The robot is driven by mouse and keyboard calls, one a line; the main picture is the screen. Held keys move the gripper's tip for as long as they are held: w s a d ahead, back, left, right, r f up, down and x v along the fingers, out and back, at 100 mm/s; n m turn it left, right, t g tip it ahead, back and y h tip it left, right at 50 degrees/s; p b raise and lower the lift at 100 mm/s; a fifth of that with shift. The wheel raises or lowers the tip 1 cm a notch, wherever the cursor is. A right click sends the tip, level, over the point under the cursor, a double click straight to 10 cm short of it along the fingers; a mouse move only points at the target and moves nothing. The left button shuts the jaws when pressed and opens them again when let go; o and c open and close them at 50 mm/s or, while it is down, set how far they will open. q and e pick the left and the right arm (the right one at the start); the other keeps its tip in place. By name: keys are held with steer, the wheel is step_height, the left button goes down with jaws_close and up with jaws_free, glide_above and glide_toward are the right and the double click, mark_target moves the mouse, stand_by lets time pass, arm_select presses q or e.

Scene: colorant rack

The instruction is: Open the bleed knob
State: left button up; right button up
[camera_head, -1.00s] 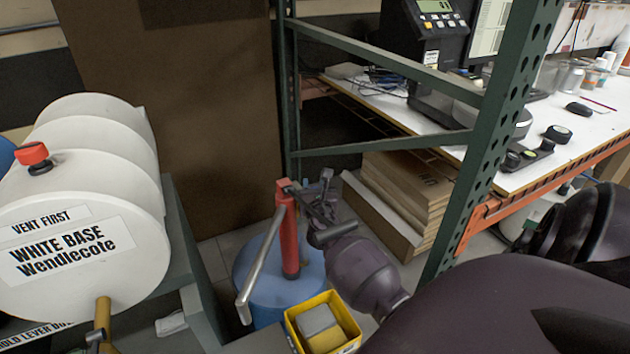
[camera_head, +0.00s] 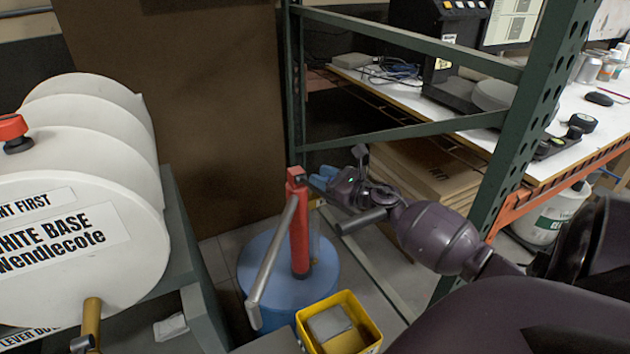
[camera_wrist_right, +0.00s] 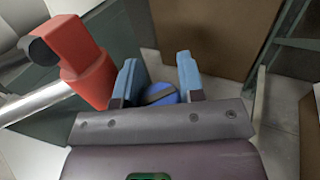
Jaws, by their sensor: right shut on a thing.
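A red hand pump (camera_head: 298,225) with a long grey lever stands upright on a blue drum (camera_head: 328,262). My right gripper (camera_head: 320,178) is just right of the pump's red head, with its blue fingertips pointing toward it. In the right wrist view, my right gripper (camera_wrist_right: 157,80) has a round blue knob (camera_wrist_right: 160,94) with a dark bar across it between its fingers, and is shut on it. I take this to be the bleed knob; the head view does not show it clearly. The red pump head (camera_wrist_right: 82,60) is beside the left finger. My left gripper is not in view.
A white drum (camera_head: 75,250) with a red cap (camera_head: 13,128) lies on a stand at left. A yellow bin (camera_head: 372,335) is in front of the blue drum. A green rack post (camera_head: 518,130) rises at right, close to my arm.

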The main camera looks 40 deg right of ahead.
steer(key=n+y+b, duration=0.1)
steer(key=f+g+y+b, duration=0.1)
steer(key=shift+a+f+n+y, duration=0.1)
steer(key=shift+f+n+y, duration=0.1)
steer(key=shift+n+y, duration=0.15)
steer(key=shift+a+r+n+g+y+b, duration=0.2)
steer(key=shift+n+g+y+b, duration=0.2)
steer(key=shift+n+y+b, duration=0.45)
steer(key=shift+s+r+n+g+y, duration=0.15)
steer(key=shift+n+g+y, duration=0.25)
steer(key=shift+y, duration=0.4)
steer(key=shift+r+n+y+b, duration=0.15)
steer(key=shift+n+y+b, duration=0.15)
steer(key=shift+y+b, duration=0.15)
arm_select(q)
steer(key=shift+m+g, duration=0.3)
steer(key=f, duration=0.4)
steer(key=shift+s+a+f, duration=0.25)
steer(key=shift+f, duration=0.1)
arm_select(e)
steer(key=shift+r+g+y, duration=0.1)
steer(key=shift+g+y, duration=0.15)
steer(key=shift+g, duration=0.05)
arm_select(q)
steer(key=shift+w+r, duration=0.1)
arm_select(e)
steer(key=shift+a+r, duration=0.1)
